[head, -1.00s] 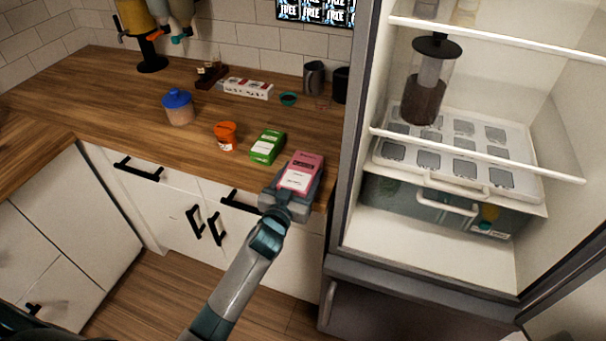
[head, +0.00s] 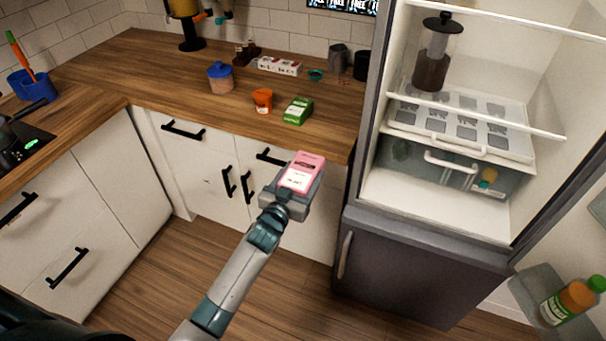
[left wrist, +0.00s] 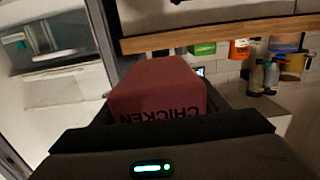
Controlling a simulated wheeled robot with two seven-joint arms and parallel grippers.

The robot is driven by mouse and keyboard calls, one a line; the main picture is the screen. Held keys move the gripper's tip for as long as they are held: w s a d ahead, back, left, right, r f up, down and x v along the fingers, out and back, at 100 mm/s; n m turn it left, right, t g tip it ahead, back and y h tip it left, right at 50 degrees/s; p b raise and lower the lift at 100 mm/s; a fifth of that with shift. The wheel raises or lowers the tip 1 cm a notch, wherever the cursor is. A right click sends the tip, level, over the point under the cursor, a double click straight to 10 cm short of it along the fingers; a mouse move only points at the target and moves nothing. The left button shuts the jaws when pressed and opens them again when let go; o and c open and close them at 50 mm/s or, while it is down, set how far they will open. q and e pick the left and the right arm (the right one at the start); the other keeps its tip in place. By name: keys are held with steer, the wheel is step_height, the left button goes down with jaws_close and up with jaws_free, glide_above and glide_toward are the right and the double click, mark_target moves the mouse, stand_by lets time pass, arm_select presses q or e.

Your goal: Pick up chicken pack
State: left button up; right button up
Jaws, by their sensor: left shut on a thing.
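The chicken pack (head: 302,171) is a pink box with a white label in the head view. My left gripper (head: 291,190) is shut on it and holds it in front of the counter's edge, clear of the worktop. In the left wrist view the chicken pack (left wrist: 158,88) fills the space between the fingers, with the word CHICKEN upside down on its near face. My right gripper is not in view.
The wooden counter (head: 185,100) holds a green pack (head: 298,111), an orange tub (head: 262,101) and a blue-lidded jar (head: 221,78). The open fridge (head: 400,200) stands to the right, with a white tray (head: 470,125) inside. The floor below is clear.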

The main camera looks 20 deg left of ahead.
arm_select(q)
steer(key=shift+s, duration=0.4)
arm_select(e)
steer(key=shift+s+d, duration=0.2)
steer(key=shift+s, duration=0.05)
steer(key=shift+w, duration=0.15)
